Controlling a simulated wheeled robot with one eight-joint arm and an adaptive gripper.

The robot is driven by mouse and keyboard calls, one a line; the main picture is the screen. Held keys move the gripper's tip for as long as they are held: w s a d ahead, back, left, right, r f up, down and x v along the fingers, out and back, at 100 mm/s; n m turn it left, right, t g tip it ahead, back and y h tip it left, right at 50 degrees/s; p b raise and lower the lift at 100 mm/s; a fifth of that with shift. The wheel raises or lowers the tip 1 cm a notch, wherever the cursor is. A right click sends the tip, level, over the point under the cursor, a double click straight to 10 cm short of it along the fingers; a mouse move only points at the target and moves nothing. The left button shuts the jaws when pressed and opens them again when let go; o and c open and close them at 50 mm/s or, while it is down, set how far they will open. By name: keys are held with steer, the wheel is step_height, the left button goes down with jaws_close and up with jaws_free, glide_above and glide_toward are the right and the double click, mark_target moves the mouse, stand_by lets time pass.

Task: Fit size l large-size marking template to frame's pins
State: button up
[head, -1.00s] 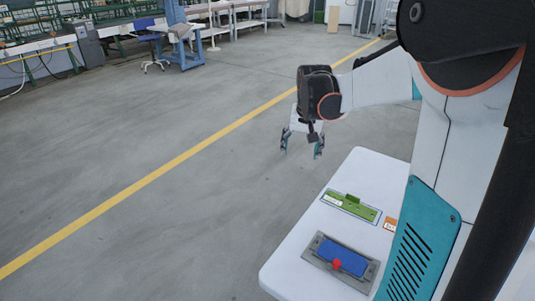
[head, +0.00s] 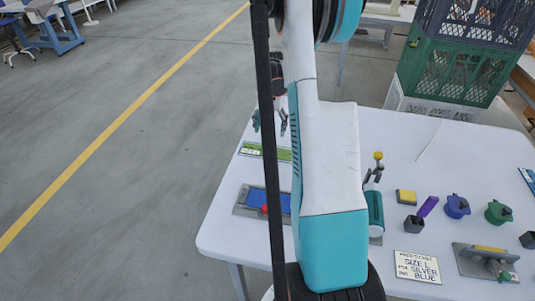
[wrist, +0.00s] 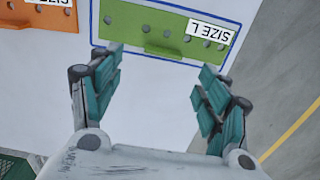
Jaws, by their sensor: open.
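The green size L template (head: 283,155) lies flat on the white table near its left edge. In the wrist view the template (wrist: 165,22) shows a row of holes, a raised tab and a "SIZE L" label, inside a blue outline. My gripper (head: 270,125) is open and empty, at the template's far side in the head view. In the wrist view my gripper (wrist: 158,68) has its fingers spread below the template, apart from it. A grey frame (head: 243,207) with a blue piece (head: 254,196) and a red knob lies nearer; its pins cannot be made out.
An orange template (wrist: 38,14) lies beside the green one. A card (head: 417,267) reads "SIZE L", "SILVER", "BLUE". Stacked crates (head: 460,70) stand behind.

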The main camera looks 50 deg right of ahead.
mark_target(267, 149)
steer(key=f+b, duration=0.1)
steer(key=f, duration=0.1)
steer(key=f+b, duration=0.1)
steer(key=f, duration=0.2)
steer(key=f+b, duration=0.1)
steer(key=f, duration=0.1)
steer(key=shift+w+a+f, duration=0.15)
steer(key=shift+a, duration=0.1)
steer(key=c, duration=1.2)
